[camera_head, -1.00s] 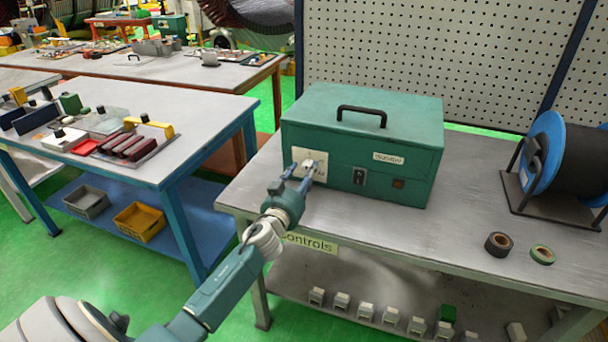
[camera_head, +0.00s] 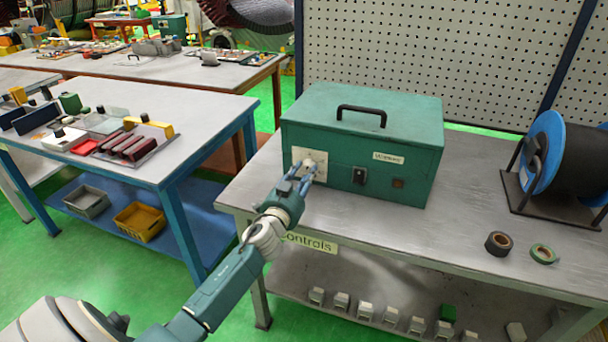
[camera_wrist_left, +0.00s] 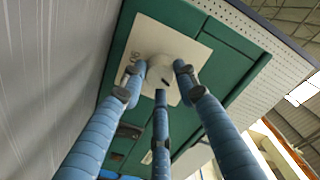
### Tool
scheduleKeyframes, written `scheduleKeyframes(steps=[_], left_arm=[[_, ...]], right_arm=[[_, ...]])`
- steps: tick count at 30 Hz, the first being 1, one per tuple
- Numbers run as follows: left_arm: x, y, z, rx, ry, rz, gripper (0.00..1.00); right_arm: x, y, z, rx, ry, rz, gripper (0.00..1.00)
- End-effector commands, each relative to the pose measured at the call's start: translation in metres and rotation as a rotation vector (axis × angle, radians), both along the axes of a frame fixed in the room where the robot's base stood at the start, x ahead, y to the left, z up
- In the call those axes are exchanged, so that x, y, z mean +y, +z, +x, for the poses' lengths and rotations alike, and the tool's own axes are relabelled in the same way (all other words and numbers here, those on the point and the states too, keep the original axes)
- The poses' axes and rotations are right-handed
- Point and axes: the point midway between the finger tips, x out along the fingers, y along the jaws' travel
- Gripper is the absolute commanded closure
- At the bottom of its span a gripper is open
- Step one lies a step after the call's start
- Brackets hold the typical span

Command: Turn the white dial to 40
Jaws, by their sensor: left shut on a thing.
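The white dial (camera_head: 309,164) sits on a cream plate (camera_head: 299,177) on the front of a green box (camera_head: 345,205). My left gripper (camera_head: 307,179) is at the dial, its blue fingers shut around it. The wrist view is rolled, with the plate tilted. My right gripper is not in view.
The box stands on a grey workbench (camera_head: 440,232) and has a black switch (camera_head: 359,176) right of the dial. A blue spool (camera_head: 545,150) and two tape rolls lie to the right. Another table (camera_head: 190,125) with parts is at left.

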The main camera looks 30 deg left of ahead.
Motion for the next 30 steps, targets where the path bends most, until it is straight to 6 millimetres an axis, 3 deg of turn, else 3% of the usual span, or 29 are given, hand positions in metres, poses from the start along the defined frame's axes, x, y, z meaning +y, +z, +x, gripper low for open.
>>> scheduleKeyframes(steps=[15, 30], left_arm=[[-0.0005, 0.0003, 0.0002, 0.106, -0.001, 0.446, 0.96], [-0.0004, 0.0002, 0.0002, 0.155, -0.001, 0.649, 0.96]], right_arm=[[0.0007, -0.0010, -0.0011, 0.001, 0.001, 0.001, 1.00], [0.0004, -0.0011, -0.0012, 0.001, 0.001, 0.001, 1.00]])
